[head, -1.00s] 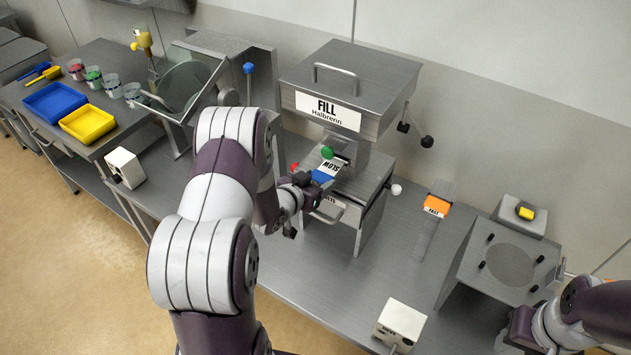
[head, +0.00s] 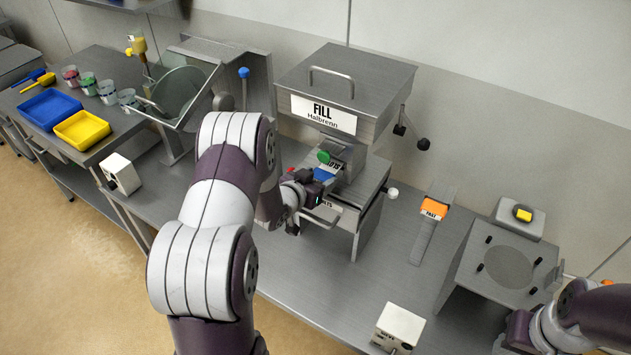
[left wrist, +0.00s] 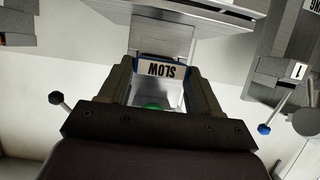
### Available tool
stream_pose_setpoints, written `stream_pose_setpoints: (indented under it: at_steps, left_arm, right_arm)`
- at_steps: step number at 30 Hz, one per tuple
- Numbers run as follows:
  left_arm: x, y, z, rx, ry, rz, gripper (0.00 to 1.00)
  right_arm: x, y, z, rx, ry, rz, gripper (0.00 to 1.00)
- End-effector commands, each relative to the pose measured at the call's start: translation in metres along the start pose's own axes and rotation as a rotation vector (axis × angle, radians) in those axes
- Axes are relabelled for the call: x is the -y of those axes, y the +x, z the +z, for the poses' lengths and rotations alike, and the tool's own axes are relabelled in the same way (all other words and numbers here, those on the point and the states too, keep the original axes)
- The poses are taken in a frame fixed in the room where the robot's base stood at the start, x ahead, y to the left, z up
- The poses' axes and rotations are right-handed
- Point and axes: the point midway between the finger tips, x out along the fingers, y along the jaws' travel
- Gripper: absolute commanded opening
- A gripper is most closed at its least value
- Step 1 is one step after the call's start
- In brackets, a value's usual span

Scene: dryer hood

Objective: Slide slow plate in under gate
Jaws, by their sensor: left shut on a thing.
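The slow plate (head: 331,166) is a flat plate with a blue grip part (head: 322,175) and a "SLOW" label. My left gripper (head: 309,184) is shut on its blue part at the front of the hopper machine (head: 342,80) marked "FILL Halbrenn". The plate's far end runs in under the hopper body, where the gate is; the exact fit is hidden. In the left wrist view the label (left wrist: 161,70) shows upside down between the fingers. A green knob (head: 323,156) sits just above the plate. My right gripper (head: 519,330) is partly cut off at the lower right.
An orange-ended "FAST" plate (head: 433,209) lies on the bench to the right. A drawer handle (head: 322,218) is below the left gripper.

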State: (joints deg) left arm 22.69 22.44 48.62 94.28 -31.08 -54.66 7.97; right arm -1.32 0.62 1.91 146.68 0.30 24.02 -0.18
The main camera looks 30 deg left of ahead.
Motion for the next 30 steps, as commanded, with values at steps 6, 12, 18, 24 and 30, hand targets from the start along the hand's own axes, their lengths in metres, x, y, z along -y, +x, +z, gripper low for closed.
stream_pose_setpoints:
  at_steps: [6,12,18,24,30]
  left_arm:
    - [0.0,0.005,-0.003,-0.004,0.002,0.0,0.14]
    - [0.0,0.01,-0.005,-0.003,0.002,0.0,0.14]
    - [0.0,0.015,-0.007,-0.004,0.001,0.0,0.14]
    - [0.0,0.019,-0.008,-0.002,0.001,0.0,0.14]
    - [0.0,0.024,-0.011,-0.004,0.002,0.0,0.14]
  right_arm:
    - [0.0,0.002,0.0,0.0,0.0,0.0,0.43]
    - [0.0,0.004,0.001,0.0,0.0,0.0,0.43]
    - [0.0,0.006,0.001,0.0,0.0,0.0,0.43]
    - [0.0,0.007,0.001,0.0,0.0,0.0,0.43]
    - [0.0,0.009,0.001,0.0,0.0,0.0,0.43]
